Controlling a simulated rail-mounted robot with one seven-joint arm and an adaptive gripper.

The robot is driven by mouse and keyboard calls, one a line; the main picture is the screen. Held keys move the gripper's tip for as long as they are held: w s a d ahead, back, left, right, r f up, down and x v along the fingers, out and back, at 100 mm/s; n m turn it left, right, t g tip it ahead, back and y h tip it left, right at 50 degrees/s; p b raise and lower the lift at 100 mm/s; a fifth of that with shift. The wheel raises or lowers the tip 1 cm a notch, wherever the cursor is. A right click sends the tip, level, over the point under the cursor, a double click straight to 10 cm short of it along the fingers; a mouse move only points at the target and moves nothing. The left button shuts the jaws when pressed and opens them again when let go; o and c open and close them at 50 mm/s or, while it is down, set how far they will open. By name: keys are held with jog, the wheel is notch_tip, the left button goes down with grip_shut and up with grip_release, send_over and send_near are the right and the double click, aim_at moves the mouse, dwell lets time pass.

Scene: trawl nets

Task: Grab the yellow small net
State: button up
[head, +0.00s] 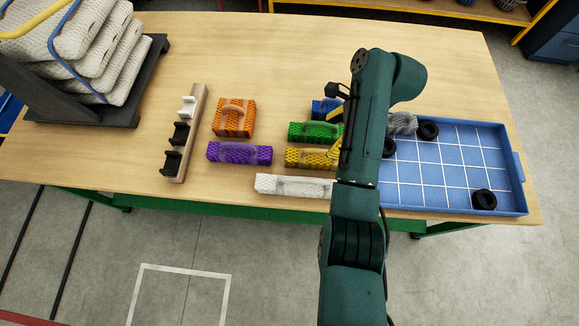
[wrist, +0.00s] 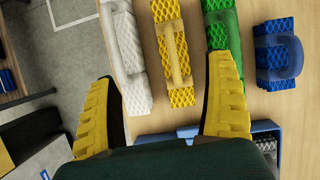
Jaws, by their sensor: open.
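The yellow small net (head: 304,157) lies on the table between the green net (head: 312,132) and the white net (head: 290,186). It is a mesh block with a handle on top, and my arm hides its right end in the head view. In the wrist view the yellow net (wrist: 176,55) runs lengthwise between the two fingers. My gripper (wrist: 164,68) is open, with one finger by the white net (wrist: 126,50) and the other by the green net (wrist: 224,45). It appears above the nets, touching none that I can make out.
A blue net (head: 322,108) lies behind the green one. Orange (head: 233,118) and purple (head: 239,153) nets lie left, beside a wooden rack (head: 190,135). A blue gridded tray (head: 455,165) with black rings and a grey net (head: 402,123) stands right. Stacked nets (head: 95,50) stand far left.

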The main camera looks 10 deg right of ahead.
jog(key=b, duration=0.1)
send_near(320, 157)
jog(key=shift+t, duration=0.3)
jog(key=b+x, duration=0.5)
jog(key=b, duration=0.2)
jog(key=shift+a+f, duration=0.2)
jog(key=shift+a, duration=0.15)
jog(key=b+x, duration=0.1)
jog(key=x, duration=0.2)
jog(key=b+x, duration=0.1)
jog(key=x, duration=0.1)
jog(key=shift+s+d+f+b, duration=0.15)
jog(key=shift+d+f+b, duration=0.05)
jog(key=shift+f+b, duration=0.15)
jog(key=shift+r, duration=0.1)
jog(key=shift+c, duration=0.3)
jog(key=c, duration=1.3)
